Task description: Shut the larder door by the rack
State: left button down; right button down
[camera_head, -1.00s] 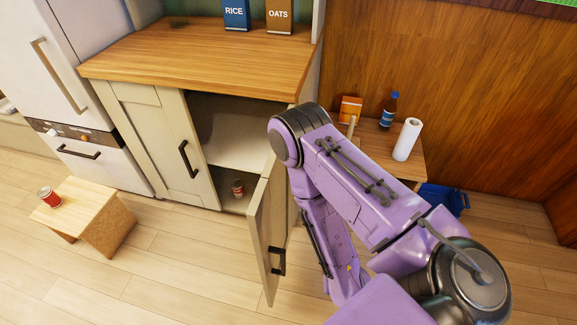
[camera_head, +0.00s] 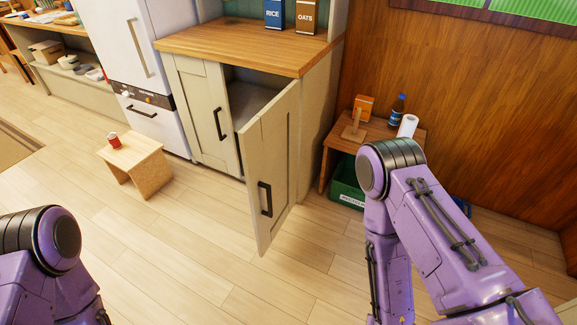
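The larder door (camera_head: 268,165) is a cream panel with a dark bar handle (camera_head: 265,198). It stands open at the right half of the low cabinet under the wooden counter (camera_head: 240,45), and its free edge juts toward me. A dark gap of the interior (camera_head: 250,92) shows behind it; the rest is hidden by the door. The cabinet's left door (camera_head: 205,115) is shut. My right arm stands to the right of the open door, apart from it in the picture. My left arm is at the bottom left. Both grippers are outside the frame.
A small wooden stand (camera_head: 375,127) with a bottle (camera_head: 397,108), orange box and paper roll is right of the cabinet, a green crate (camera_head: 346,180) beneath. A low stool (camera_head: 137,157) bears a red can (camera_head: 114,139). Floor before the door is clear.

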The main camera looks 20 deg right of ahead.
aim_at(269, 142)
jog(key=z, duration=0.25)
jog(key=i, duration=1)
